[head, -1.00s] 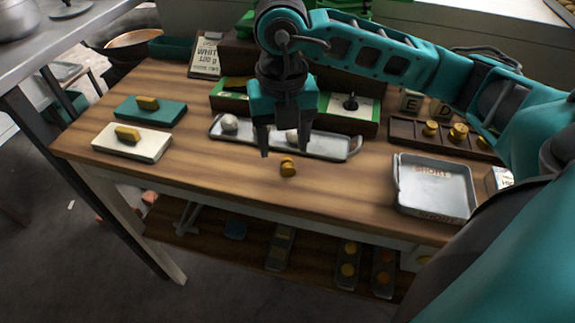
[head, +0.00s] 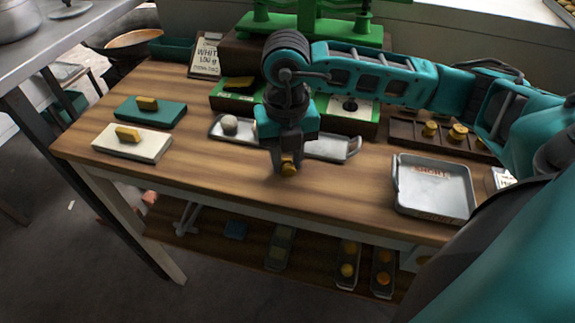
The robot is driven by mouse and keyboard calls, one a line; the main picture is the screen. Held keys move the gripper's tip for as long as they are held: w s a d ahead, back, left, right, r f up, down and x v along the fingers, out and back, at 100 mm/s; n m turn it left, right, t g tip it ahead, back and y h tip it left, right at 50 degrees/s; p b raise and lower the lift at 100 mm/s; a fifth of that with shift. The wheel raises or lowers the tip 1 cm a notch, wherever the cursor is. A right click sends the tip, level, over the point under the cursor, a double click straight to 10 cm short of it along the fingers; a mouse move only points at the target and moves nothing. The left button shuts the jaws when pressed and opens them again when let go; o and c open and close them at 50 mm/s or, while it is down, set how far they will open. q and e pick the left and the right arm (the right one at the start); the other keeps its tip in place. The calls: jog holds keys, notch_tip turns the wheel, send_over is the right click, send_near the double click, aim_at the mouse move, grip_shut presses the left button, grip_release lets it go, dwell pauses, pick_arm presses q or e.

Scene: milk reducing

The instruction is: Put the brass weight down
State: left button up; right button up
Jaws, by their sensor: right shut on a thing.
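My right gripper (head: 288,164) is low over the front middle of the wooden table (head: 225,178), pointing down. My left gripper is not in view.
A metal tray with a white ball (head: 229,124) lies behind the gripper. A square metal tray (head: 434,188) is at the right. A wooden rack (head: 402,132) holds brass weights. Teal (head: 160,116) and cream (head: 118,143) blocks sit left. Bare wood surrounds the gripper.

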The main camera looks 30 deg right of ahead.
grip_shut()
jog(key=shift+r, duration=0.15)
